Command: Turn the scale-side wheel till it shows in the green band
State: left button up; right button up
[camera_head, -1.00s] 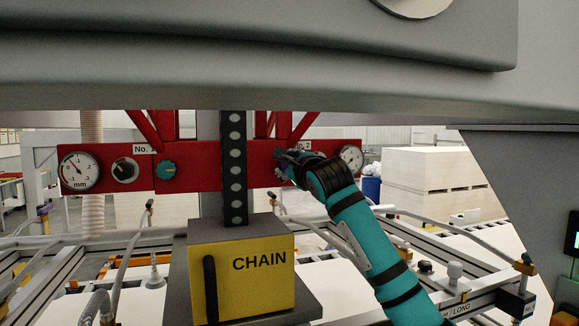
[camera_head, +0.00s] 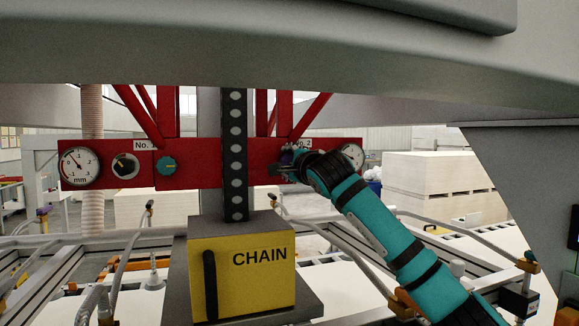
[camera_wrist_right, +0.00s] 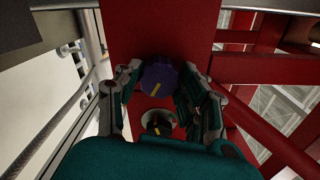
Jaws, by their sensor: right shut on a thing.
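A red cross panel carries two stations, No. 1 and No. 2. At No. 2, my right gripper (camera_head: 288,169) is at the panel, left of the round scale (camera_head: 351,158). In the right wrist view my right gripper (camera_wrist_right: 160,75) is shut on a purple-blue wheel (camera_wrist_right: 158,75) with a yellow mark, one finger on either side. Just below it is a round dial with a black pointer knob (camera_wrist_right: 158,124). The No. 2 scale is partly hidden by my wrist, and its reading and any green band are unclear. My left gripper is not in view.
At No. 1 are a mm gauge (camera_head: 80,167), a black knob (camera_head: 126,166) and a teal wheel (camera_head: 166,166). A yellow CHAIN box (camera_head: 243,270) and dark perforated column (camera_head: 234,150) stand left of my right arm. Hoses and rails lie below.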

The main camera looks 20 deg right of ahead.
jog(key=shift+d+n, duration=0.15)
jog(key=shift+n, duration=0.95)
jog(key=o, duration=1.2)
jog(key=shift+w, duration=0.15)
jog(key=shift+s, duration=0.3)
jog(key=s, duration=1.1)
jog(key=shift+s+d, duration=0.25)
jog(key=shift+f, duration=0.1)
